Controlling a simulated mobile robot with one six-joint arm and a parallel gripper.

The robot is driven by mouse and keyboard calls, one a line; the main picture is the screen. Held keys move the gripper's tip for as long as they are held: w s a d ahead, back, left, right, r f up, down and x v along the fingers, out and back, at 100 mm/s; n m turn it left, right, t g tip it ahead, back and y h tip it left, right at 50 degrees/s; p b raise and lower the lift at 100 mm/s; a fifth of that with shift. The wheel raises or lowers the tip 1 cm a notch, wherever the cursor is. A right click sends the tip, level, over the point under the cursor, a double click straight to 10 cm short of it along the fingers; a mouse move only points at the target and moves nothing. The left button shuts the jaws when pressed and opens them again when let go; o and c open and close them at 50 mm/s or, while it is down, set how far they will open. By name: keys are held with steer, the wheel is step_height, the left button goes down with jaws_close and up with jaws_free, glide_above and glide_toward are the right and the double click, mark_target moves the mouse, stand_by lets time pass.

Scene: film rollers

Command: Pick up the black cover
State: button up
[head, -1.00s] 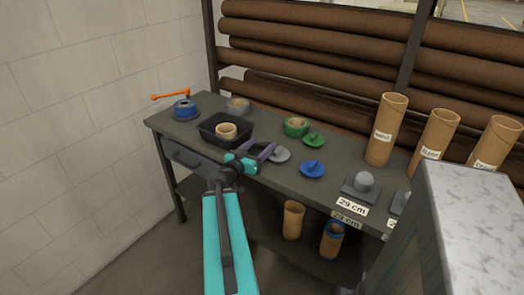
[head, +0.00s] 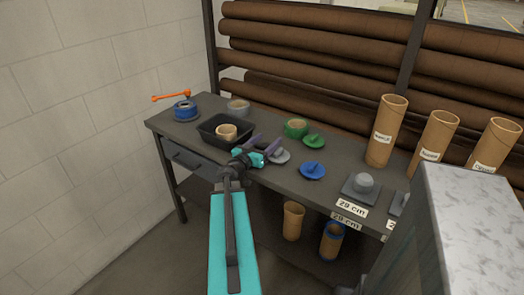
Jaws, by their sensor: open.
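I cannot make out a clearly black cover; the gripper may hide one. Low covers with knobs lie on the dark workbench (head: 310,185): a light grey one (head: 280,156), a blue one (head: 312,171) and a green one (head: 314,141). My gripper (head: 265,142), with purple fingers and a teal body, is open over the bench, just left of the grey cover and right of the black tray (head: 210,137). Whether anything lies between the fingers cannot be told.
The tray holds a cardboard ring (head: 226,131). A blue device with an orange handle (head: 183,109) stands at the far left. A green ring (head: 295,128) sits behind the covers. Labelled cardboard tubes (head: 383,130) stand at right; a grey metal post (head: 470,220) is at front right.

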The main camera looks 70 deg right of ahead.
steer(key=c, duration=1.1)
steer(key=shift+c, duration=0.2)
steer(key=shift+r, duration=0.15)
steer(key=shift+r+b, duration=0.55)
steer(key=shift+r, duration=0.9)
steer(key=shift+s+a+r+b, duration=0.1)
steer(key=shift+s+a+b, duration=0.05)
steer(key=shift+a+b, duration=0.4)
steer(key=shift+s+a+r+b, duration=0.15)
steer(key=shift+a+b, duration=0.15)
steer(key=shift+a, duration=0.45)
steer(key=shift+s+r, duration=0.1)
steer(key=shift+s+p, duration=0.15)
steer(key=shift+p, duration=0.5)
